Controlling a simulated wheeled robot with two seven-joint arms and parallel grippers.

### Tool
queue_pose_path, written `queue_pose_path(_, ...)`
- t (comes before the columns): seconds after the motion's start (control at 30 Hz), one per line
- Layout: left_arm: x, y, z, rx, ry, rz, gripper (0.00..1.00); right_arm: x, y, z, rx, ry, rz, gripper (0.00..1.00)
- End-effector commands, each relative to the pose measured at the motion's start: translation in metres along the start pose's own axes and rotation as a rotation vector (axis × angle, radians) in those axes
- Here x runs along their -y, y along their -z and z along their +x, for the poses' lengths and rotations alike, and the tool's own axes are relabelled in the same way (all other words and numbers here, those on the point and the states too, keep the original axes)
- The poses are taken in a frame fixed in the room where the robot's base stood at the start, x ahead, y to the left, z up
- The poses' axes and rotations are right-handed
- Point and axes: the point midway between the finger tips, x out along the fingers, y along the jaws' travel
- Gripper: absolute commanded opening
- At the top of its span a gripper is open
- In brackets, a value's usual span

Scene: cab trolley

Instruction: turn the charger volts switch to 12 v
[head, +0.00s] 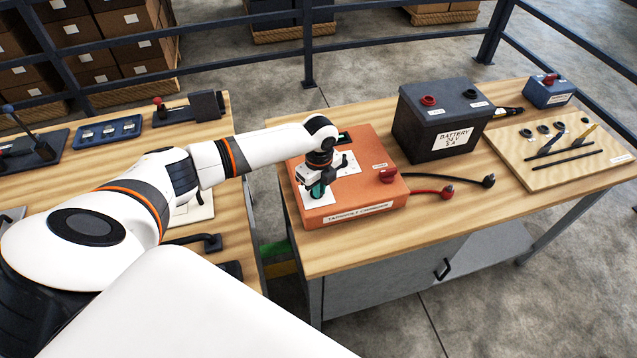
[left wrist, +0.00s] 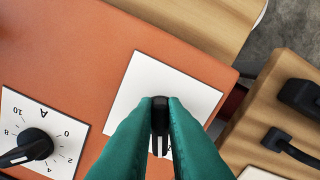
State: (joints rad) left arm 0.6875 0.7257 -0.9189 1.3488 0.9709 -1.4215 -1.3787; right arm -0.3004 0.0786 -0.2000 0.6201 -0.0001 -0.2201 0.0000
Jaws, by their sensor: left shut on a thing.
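The orange charger (head: 365,195) sits on the right-hand table, with a front label too small to read surely. My left gripper (head: 317,190) is over its left front part. In the left wrist view my green fingertips (left wrist: 160,118) are shut on a black knob (left wrist: 160,105) in front of a white dial plate (left wrist: 145,85). The fingers hide most of that dial, so its marks and the setting cannot be read. A second black knob (left wrist: 30,145) stands on the amps dial beside it, marked A with numbers up to 10. My right gripper is not in view.
A black battery (head: 445,120) stands behind right of the charger. Red and black cable clamps (head: 440,190) lie in front of it. A red knob (head: 388,174) rises from the charger's right side. A board with tools (head: 560,150) and a blue box (head: 549,93) are farther right.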

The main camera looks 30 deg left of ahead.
Motion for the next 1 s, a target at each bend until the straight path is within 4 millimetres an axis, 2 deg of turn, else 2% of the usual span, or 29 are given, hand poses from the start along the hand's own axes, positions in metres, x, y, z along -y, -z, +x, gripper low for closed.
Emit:
queue_pose_path(0.3,-0.0017,0.0010,-0.0015,-0.002,-0.002,-0.088,0.00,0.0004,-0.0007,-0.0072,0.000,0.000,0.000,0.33)
queue_pose_path(0.73,-0.0020,0.0016,-0.0013,-0.003,-0.004,-0.098,0.00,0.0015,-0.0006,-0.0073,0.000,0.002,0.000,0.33)
queue_pose_path(0.77,-0.0021,0.0016,-0.0014,-0.003,-0.004,-0.098,0.13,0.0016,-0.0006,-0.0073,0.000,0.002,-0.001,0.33)
queue_pose_path(0.87,-0.0019,0.0014,-0.0012,-0.002,-0.003,-0.097,0.29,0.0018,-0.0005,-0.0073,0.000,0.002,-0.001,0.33)
queue_pose_path(0.9,-0.0018,0.0013,-0.0011,-0.002,-0.003,-0.096,0.33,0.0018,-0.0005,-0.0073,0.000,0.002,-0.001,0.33)
queue_pose_path(1.0,-0.0016,0.0009,-0.0007,-0.002,-0.002,-0.096,0.33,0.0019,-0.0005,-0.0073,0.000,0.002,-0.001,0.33)
